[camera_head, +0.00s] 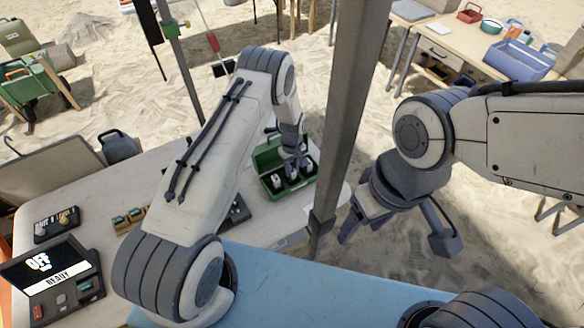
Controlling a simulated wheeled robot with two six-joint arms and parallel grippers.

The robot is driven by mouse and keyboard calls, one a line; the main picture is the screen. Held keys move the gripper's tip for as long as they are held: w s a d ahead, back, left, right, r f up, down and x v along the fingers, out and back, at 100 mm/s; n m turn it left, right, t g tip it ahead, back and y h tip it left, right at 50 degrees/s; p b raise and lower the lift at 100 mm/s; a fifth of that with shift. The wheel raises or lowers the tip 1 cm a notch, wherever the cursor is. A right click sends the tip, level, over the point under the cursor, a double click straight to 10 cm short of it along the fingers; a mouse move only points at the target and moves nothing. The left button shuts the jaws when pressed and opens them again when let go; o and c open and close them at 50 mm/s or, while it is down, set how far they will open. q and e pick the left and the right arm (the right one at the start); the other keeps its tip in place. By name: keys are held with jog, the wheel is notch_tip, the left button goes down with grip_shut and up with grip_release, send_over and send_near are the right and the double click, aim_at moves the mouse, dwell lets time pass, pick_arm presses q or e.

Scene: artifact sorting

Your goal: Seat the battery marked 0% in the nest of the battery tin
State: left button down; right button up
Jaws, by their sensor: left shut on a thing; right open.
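The green battery tin (263,157) stands with its lid open at the right end of the white table. Small white-topped batteries (277,181) show inside it; their markings are too small to read. My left gripper (293,168) points down over the inside of the tin and is shut on what looks like a battery, mostly hidden by the fingers. I cannot tell whether that battery is seated or which mark it bears. My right gripper (400,235) is open and empty, off to the right over the sand, away from the table.
A grey post (345,110) rises just right of the tin. A blue surface (300,285) lies in front.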

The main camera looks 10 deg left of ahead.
aim_at(292, 169)
pick_arm(q)
jog(key=shift+f, duration=0.15)
jog(key=c, duration=0.7)
grip_release()
jog(key=shift+r+b, duration=1.85)
jog(key=shift+r, duration=4.35)
jog(key=shift+f, duration=0.1)
